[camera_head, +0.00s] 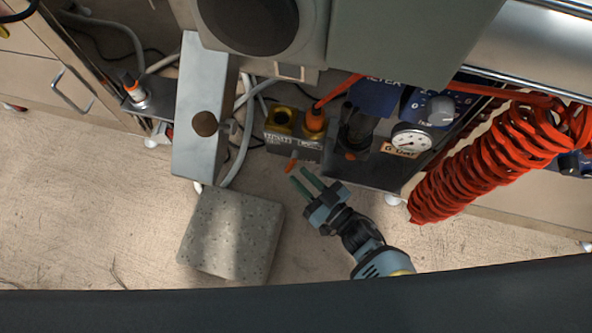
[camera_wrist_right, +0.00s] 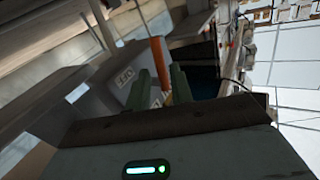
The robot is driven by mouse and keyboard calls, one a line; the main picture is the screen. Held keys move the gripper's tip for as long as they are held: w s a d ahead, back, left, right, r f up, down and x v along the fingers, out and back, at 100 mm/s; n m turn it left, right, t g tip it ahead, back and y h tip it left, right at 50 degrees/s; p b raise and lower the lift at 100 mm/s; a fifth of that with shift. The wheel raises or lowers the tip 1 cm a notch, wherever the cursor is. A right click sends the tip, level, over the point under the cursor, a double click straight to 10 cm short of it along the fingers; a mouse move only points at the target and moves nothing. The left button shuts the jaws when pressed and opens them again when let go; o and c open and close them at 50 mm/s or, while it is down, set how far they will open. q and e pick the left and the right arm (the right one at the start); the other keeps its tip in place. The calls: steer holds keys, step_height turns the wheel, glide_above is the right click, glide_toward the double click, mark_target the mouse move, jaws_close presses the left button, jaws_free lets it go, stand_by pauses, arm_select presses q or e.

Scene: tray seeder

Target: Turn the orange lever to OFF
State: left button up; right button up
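The small orange lever (camera_head: 291,165) sticks out low at the front of a dark valve block (camera_head: 294,146) with pale label plates. The label text is too small to read. My right gripper (camera_head: 298,176) is just to the right of the lever and in front of the block. Its two green fingers are apart with nothing visibly held. In the right wrist view an orange bar (camera_wrist_right: 160,62) shows beyond and between the open fingers (camera_wrist_right: 161,82); whether the fingers touch it I cannot tell. My left gripper is not in view.
A coiled red hose (camera_head: 480,160) hangs at the right, near a pressure gauge (camera_head: 411,140) and a grey knob (camera_head: 440,110). A grey speckled block (camera_head: 230,232) stands at lower left. A metal plate with a brown knob (camera_head: 205,124) is left of the valve block.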

steer(key=shift+b+x, duration=0.45)
steer(key=shift+x, duration=1)
jaws_close()
steer(key=g+h+p, duration=0.1)
steer(key=p, duration=0.2)
steer(key=n+g+h+p, duration=0.1)
steer(key=p, duration=0.2)
steer(key=shift+s+d+r+n, duration=0.15)
steer(key=shift+d+n, duration=0.15)
steer(key=shift+d, duration=0.05)
jaws_free()
